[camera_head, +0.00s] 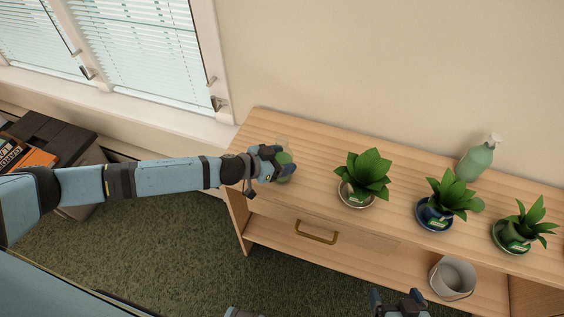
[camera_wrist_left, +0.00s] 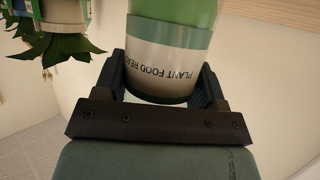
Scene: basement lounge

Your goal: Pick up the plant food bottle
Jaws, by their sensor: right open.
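The plant food bottle (camera_head: 286,173) is green with a pale label and is at the left end of the wooden cabinet top, partly hidden by my left gripper (camera_head: 272,163). In the left wrist view the bottle (camera_wrist_left: 163,62) sits between both fingers of the left gripper (camera_wrist_left: 162,88), and its label reads upside down. The fingers appear to touch its two sides, so the gripper looks shut on it. I cannot tell whether the bottle is off the surface. My right gripper (camera_head: 400,304) is open at the bottom edge of the head view, away from the bottle.
Three potted plants stand along the cabinet (camera_head: 312,166): left (camera_head: 364,172), middle (camera_head: 447,195) and right (camera_head: 525,224). A green spray bottle (camera_head: 476,162) stands behind them. A metal bucket (camera_head: 452,279) is on the lower shelf. A wall and window (camera_head: 138,50) are behind.

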